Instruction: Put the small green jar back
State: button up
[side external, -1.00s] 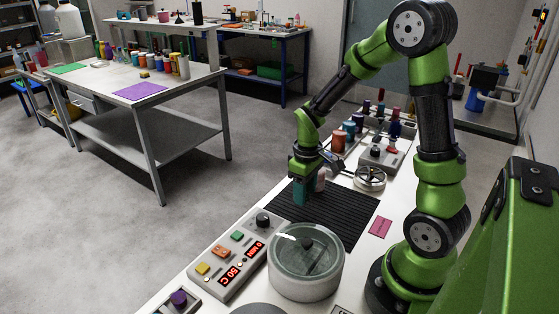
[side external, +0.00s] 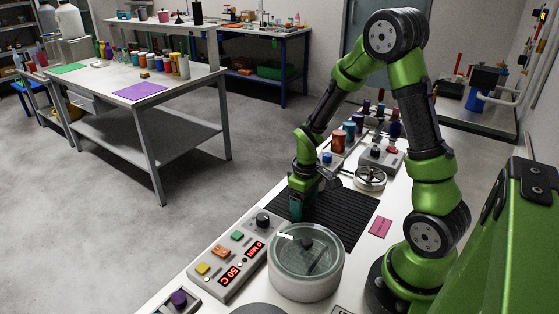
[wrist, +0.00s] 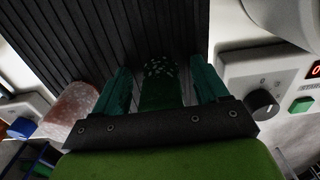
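The small green jar (wrist: 160,88), dark green with pale specks at its far end, is in the wrist view on the black ribbed mat (wrist: 175,30). It lies between the two teal fingers of my gripper (wrist: 162,85), with a narrow gap visible on each side. My gripper is open around it and does not appear to press on it. In the side view my gripper (side external: 298,207) is low over the black mat (side external: 340,222), pointing down. The jar cannot be made out there, hidden by the fingers.
A pinkish speckled jar (wrist: 70,104) stands close beside one finger. A control panel (side external: 235,255) with coloured buttons and a round glass-lidded vessel (side external: 304,280) are in front of the mat. A metal wheel-like fixture (side external: 371,178) and a pink card (side external: 380,227) are to the right.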

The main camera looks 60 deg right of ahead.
jog(key=shift+r, duration=0.1)
notch_tip(320, 180, up, 12)
jog(key=shift+f, duration=0.1)
jog(key=s+a+r+m+t+y, duration=0.2)
jog(key=s+a+r+m+t, duration=0.2)
jog(key=s+a+r+t, duration=0.3)
jog(key=a+r, duration=0.4)
jog(key=a, duration=0.2)
jog(key=shift+a+r, duration=0.25)
jog(key=shift+r, duration=0.1)
